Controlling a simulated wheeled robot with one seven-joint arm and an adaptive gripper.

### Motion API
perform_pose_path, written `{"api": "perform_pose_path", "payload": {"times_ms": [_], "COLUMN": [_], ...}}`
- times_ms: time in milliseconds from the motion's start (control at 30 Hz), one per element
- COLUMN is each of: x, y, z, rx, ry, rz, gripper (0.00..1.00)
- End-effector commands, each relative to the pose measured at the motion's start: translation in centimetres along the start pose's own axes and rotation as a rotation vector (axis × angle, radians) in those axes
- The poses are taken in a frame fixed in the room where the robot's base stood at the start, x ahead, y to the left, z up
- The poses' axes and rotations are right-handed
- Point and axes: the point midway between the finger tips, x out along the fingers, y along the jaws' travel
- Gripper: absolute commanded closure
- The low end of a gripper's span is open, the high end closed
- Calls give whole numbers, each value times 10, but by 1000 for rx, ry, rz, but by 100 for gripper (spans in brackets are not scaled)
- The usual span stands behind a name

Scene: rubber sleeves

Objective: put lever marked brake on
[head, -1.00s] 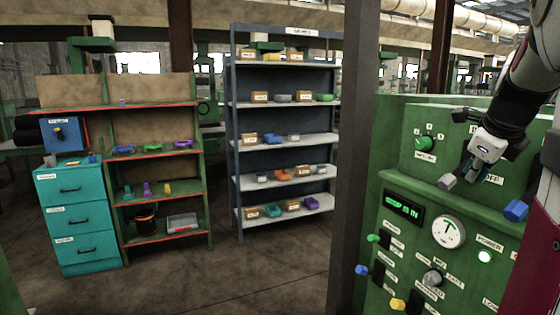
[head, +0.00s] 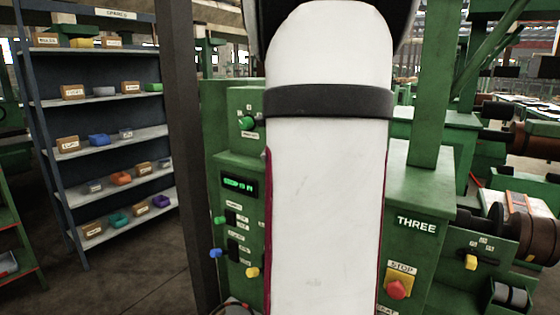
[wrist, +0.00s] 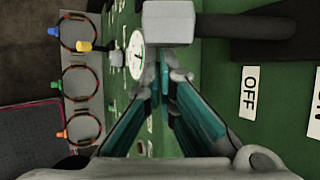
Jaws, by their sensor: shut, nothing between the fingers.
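A lever with a grey faceted knob (wrist: 168,23) and a thick dark rod fills the top of the wrist view. An OFF label (wrist: 250,92) lies to its right on the green panel, and part of an ON label (wrist: 318,118) shows at the edge. No word BRAKE is readable. My gripper (wrist: 168,78) is shut and empty, its teal fingers just below the knob in the picture; whether they touch it I cannot tell. In the head view my white arm covers the middle of the green control panel (head: 237,168), hiding the lever and gripper.
A red stop button (head: 397,289) sits on the panel right of my arm. Blue (head: 215,253), yellow (head: 252,272) and green (head: 220,220) knobs stick out on the left. A dark post (head: 185,150) and a shelf (head: 105,135) stand farther left.

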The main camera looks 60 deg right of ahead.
Motion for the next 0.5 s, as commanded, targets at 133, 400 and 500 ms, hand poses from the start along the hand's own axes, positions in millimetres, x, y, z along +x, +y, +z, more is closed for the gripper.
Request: {"api": "perform_pose_path", "payload": {"times_ms": [133, 400, 500], "x": [-2, -7, -8], "y": [0, 0, 0], "z": [1, 3, 4], "rx": [6, 27, 33], "ry": [-1, 0, 0], "rz": [15, 57, 69], "gripper": [100, 100, 100]}}
